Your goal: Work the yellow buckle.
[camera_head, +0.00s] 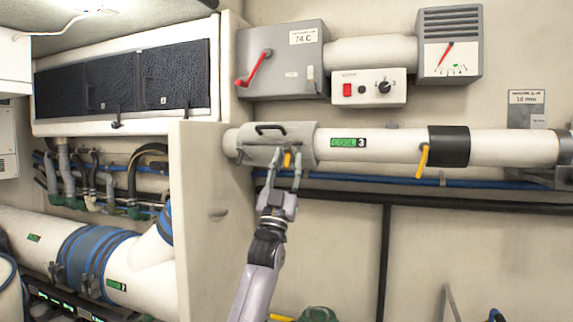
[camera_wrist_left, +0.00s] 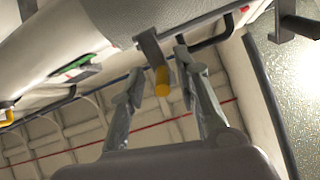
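A grey clamp sleeve (camera_head: 265,142) with a black handle wraps the white pipe. Its short yellow buckle lever (camera_head: 287,160) hangs at the pipe's lower front, and its yellow tip (camera_wrist_left: 162,82) also shows in the left wrist view. My left gripper (camera_head: 289,152) is at the sleeve, with its fingers spread on either side of the lever. In the left wrist view my left gripper (camera_wrist_left: 158,60) is open, with the lever between or just beyond its fingertips; contact cannot be told. My right gripper does not show.
A black band (camera_head: 449,146) with another yellow lever (camera_head: 422,161) is farther right on the white pipe (camera_head: 385,146). A control box (camera_head: 368,88) and a red-handled box (camera_head: 282,62) sit above. A beige partition (camera_head: 205,220) stands left. Blue and black lines run below the pipe.

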